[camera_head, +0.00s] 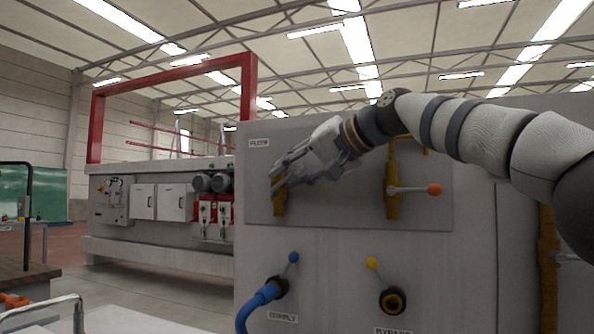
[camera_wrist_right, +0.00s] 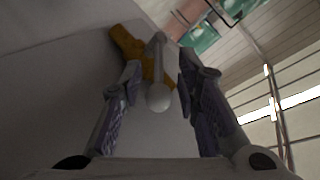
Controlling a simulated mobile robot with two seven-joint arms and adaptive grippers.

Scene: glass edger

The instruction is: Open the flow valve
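The flow valve (camera_head: 279,203) is a yellow-brown fitting on the grey panel, below a label (camera_head: 258,143) that seems to read FLOW. My right gripper (camera_head: 279,176) is at this valve and partly covers it, so its lever is hard to see in the head view. In the right wrist view, a lever with a pale round knob (camera_wrist_right: 158,97) stands out from the yellow valve body (camera_wrist_right: 128,44). The knob lies between the spread fingers of my right gripper (camera_wrist_right: 160,85), with gaps visible on both sides. My left gripper is not in view.
To the right is another yellow valve (camera_head: 392,200) with an orange-knobbed lever (camera_head: 434,189). Below are a blue-knobbed supply lever (camera_head: 293,257) with a blue hose (camera_head: 262,298) and a yellow-knobbed bypass lever (camera_head: 371,262). A red-framed machine (camera_head: 160,205) stands behind at left.

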